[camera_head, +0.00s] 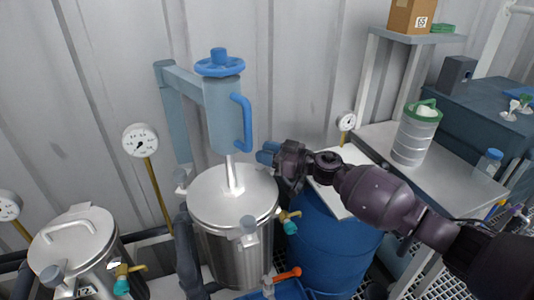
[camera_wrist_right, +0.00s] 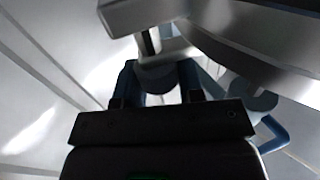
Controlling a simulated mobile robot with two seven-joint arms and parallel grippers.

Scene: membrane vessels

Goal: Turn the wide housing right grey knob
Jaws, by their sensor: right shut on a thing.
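The wide housing (camera_head: 238,245) is a steel vessel with a round flat lid (camera_head: 215,195) in the middle of the head view. My right gripper (camera_head: 268,152) is at the back right of the lid and covers the knob there in the head view. In the right wrist view its blue fingers are on both sides of a grey knob (camera_wrist_right: 158,76), shut on it. How far the knob is turned cannot be told. My left gripper is out of view.
A blue-grey post with a blue handwheel (camera_head: 220,63) and handle rises behind the lid. A smaller vessel (camera_head: 75,240) stands at left. A blue barrel (camera_head: 335,245) stands below my right arm. A bench with a green-lidded jar (camera_head: 415,135) is at right.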

